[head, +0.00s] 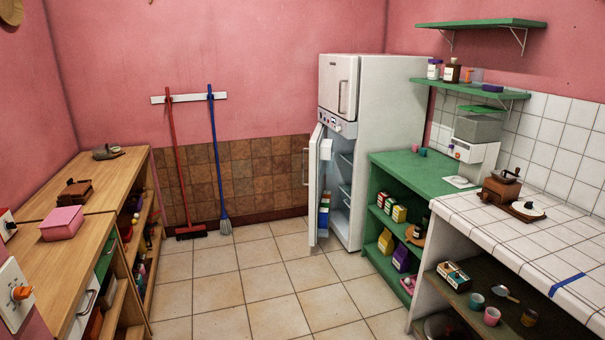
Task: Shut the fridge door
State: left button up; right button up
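The white fridge (391,130) stands against the back wall, right of centre. Its upper freezer door (338,85) is shut. Its lower fridge door (313,185) stands open, swung out towards me and hinged on the left side. The door's handle (305,166) is on its left, outer face. Bottles or cartons (324,215) sit in the door's inner rack. Shelves (345,172) show inside the fridge. Neither of my grippers is in view.
The tiled floor (262,262) in front of the fridge is clear. A green open shelf counter (405,172) stands close to the fridge's right, beside a white tiled counter (490,222). A wooden counter (92,212) runs along the left.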

aim_at(320, 153)
jog(key=i+j+u, duration=0.1)
jog(key=i+u, duration=0.15)
jog(key=i, duration=0.7)
jog(key=i+l+u, duration=0.1)
jog(key=i+u, duration=0.2)
jog(key=i, duration=0.65)
jog(key=i+j+z, duration=0.2)
jog(key=i, duration=0.25)
jog(key=i+j+z, duration=0.2)
jog(key=i, duration=0.3)
jog(key=i+j+z, duration=0.2)
jog(key=i, duration=0.25)
jog(key=i+j+z, duration=0.2)
jog(key=i, duration=0.25)
jog(key=i+j+z, duration=0.4)
jog(key=j, duration=0.3)
jog(key=i+j+z, duration=0.2)
jog(key=i+j, duration=0.1)
jog(key=j, duration=0.1)
